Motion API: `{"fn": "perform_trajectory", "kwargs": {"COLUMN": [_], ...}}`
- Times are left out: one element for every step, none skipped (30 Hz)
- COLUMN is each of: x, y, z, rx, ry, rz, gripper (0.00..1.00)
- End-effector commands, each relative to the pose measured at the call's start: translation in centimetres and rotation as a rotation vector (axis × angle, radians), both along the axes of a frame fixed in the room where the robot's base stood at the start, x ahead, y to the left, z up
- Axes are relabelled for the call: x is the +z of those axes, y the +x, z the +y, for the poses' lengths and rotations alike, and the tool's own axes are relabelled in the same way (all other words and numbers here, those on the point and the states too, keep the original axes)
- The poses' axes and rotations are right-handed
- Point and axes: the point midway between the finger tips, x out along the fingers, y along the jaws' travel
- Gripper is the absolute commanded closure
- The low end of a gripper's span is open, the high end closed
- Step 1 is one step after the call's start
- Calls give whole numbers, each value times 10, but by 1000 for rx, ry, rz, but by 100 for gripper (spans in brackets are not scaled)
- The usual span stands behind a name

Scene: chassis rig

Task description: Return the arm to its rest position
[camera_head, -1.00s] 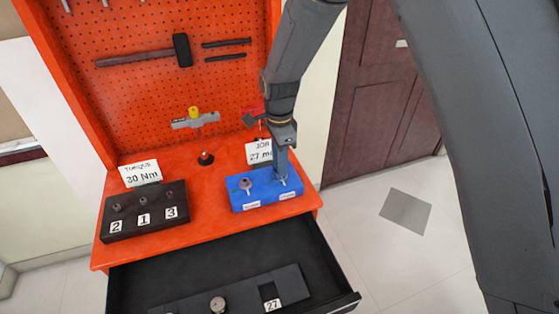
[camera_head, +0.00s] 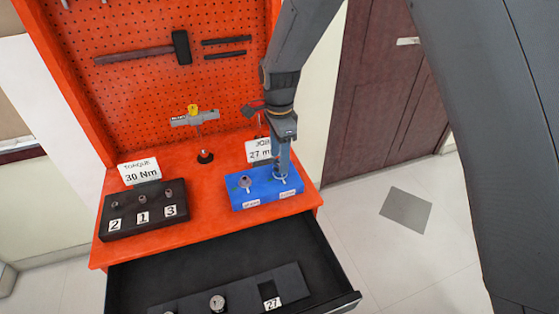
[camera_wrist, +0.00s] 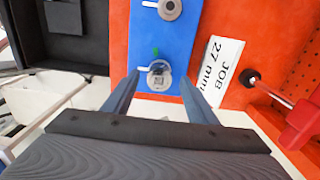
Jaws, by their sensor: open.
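My gripper (camera_wrist: 160,100) is open, its two fingers spread on either side of a round metal piece (camera_wrist: 159,77) on the blue block (camera_wrist: 146,38). In the head view my arm comes down from the top and my gripper (camera_head: 283,165) is over the right end of the blue block (camera_head: 266,198). The fingers hold nothing that I can see. Whether they touch the block I cannot tell. A second metal piece (camera_head: 245,183) sits at the block's left end.
The orange bench (camera_head: 210,218) carries a black block (camera_head: 145,222) marked 2, 1, 3, a "30 Nm" card (camera_head: 141,171) and a "JOB 27" card (camera_head: 258,149). A black drawer (camera_head: 225,258) stands open in front. A pegboard (camera_head: 140,95) with tools rises behind.

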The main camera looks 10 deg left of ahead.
Motion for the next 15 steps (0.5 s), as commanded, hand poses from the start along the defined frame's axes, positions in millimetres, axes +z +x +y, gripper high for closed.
{"fn": "perform_trajectory", "kwargs": {"x": [7, 13, 19, 24, 29, 35, 39, 43, 48, 50, 53, 56, 57, 58, 59], "y": [1, 1, 1, 1, 1, 1, 1, 1, 1, 1, 1, 0, 0, 0, 0], "z": [1, 1, 1, 1, 1, 0, 1, 1, 0, 0, 0, 0, 0, 0, 0], "rx": [0, 0, 0, 0, 0, 0, 0, 0, 0, 0, 0, 0, 0, 0, 0], "ry": [2, 2, 3, 2, 2, 2, 2, 2, 2, 1, 1, 1, 1, 1, 1], "rz": [-3, -3, -4, -3, -3, -3, -3, -3, -3, -2, -1, -2, -2, -1, -1], "gripper": [48, 48, 48, 48, 48, 48, 48, 48, 48, 48, 48, 48, 48, 48, 48]}}
